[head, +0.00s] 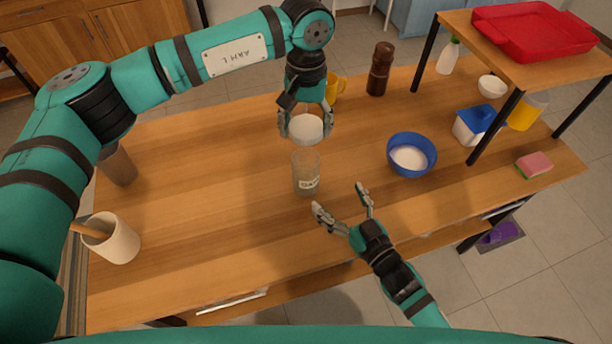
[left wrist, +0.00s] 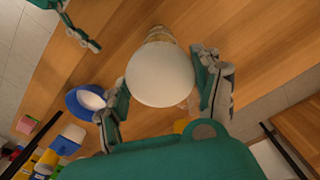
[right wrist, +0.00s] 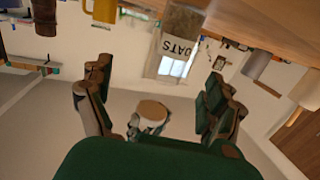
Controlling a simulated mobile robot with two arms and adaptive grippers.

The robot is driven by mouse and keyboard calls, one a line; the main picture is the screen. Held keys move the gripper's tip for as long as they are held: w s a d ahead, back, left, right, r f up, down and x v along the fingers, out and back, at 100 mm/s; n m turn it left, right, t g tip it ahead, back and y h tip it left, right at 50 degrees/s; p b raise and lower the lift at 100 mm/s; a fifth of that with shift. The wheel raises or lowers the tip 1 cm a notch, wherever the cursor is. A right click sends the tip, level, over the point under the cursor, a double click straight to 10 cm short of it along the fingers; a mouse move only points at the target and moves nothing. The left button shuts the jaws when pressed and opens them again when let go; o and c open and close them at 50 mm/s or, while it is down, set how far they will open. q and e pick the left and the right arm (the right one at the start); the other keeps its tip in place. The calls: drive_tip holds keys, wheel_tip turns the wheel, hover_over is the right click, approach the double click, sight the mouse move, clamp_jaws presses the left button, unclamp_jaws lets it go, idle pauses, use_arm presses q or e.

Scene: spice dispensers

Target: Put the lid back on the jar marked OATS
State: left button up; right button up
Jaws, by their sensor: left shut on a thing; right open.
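The jar marked OATS (head: 306,178) is clear glass and stands upright and open near the middle of the table. Its label also shows in the right wrist view (right wrist: 178,46). My left gripper (head: 306,124) is shut on the round white lid (head: 306,130), holding it apart from the jar, just beyond its rim in the head view. In the left wrist view the lid (left wrist: 160,78) hides most of the jar (left wrist: 160,34). My right gripper (head: 340,197) is open and empty, in front of the jar and to its right.
A blue bowl (head: 424,144) of white contents stands right of the jar. A yellow mug (head: 337,86) and a brown mill (head: 380,68) stand behind. A cream crock (head: 112,240) is at the left front. A raised shelf (head: 535,62) occupies the right. The table's left-centre is clear.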

sight(300, 159)
drive_tip(key=shift+s+a+r+n+y, duration=0.2)
drive_tip(key=shift+s+a+n+y, duration=0.15)
drive_tip(key=shift+a+y, duration=0.3)
drive_tip(key=shift+w, duration=0.1)
drive_tip(key=x, duration=1.2)
drive_tip(key=shift+r, duration=0.15)
drive_tip(key=shift+d, duration=0.1)
drive_tip(key=c, duration=1.9)
